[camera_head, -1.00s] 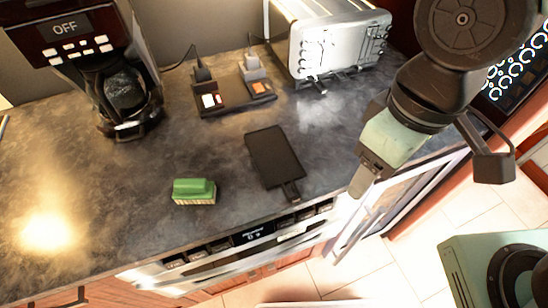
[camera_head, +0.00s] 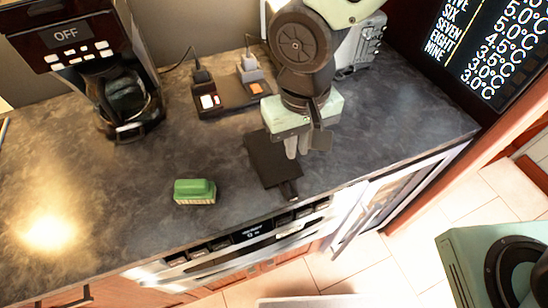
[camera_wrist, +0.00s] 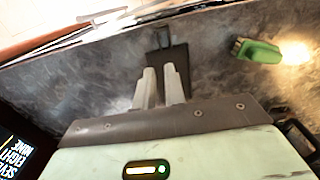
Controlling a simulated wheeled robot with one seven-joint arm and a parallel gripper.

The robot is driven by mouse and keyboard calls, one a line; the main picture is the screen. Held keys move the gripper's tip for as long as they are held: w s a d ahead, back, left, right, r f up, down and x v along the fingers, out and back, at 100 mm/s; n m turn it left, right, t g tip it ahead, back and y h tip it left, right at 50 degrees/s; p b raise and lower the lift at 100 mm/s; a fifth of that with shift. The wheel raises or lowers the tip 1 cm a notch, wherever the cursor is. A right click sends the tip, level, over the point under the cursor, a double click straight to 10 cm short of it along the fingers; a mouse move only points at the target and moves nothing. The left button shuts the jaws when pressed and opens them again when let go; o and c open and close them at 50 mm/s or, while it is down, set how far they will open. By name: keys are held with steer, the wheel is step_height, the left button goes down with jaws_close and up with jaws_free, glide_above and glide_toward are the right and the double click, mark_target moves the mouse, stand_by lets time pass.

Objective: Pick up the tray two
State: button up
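A flat dark tray with a short handle (camera_head: 270,165) lies on the counter, handle toward the front edge. It also shows in the wrist view (camera_wrist: 181,55), partly hidden behind my fingers. No number is readable on it. My gripper (camera_head: 297,155) points down over the tray's right side in the head view and hides part of it. In the wrist view my gripper (camera_wrist: 160,70) has two pale fingers slightly apart, with dark tray surface showing between them. Nothing is held. The exact height above the tray is hard to tell.
A green brush (camera_head: 194,191) lies left of the tray. A coffee machine (camera_head: 120,90) stands at the back left. A silver toaster-like appliance (camera_head: 365,45) is partly hidden by my arm. The counter's front edge is near the handle.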

glide_above(292, 185)
step_height(292, 185, down, 8)
steer(key=shift+s+f+p, duration=0.1)
steer(key=shift+s+p, duration=0.05)
steer(key=shift+p, duration=0.25)
steer(key=shift+w+f+p, duration=0.2)
steer(key=shift+f+p, duration=0.65)
steer(key=shift+f, duration=1.8)
steer(key=shift+d, duration=0.1)
jaws_close()
steer(key=shift+r, duration=0.1)
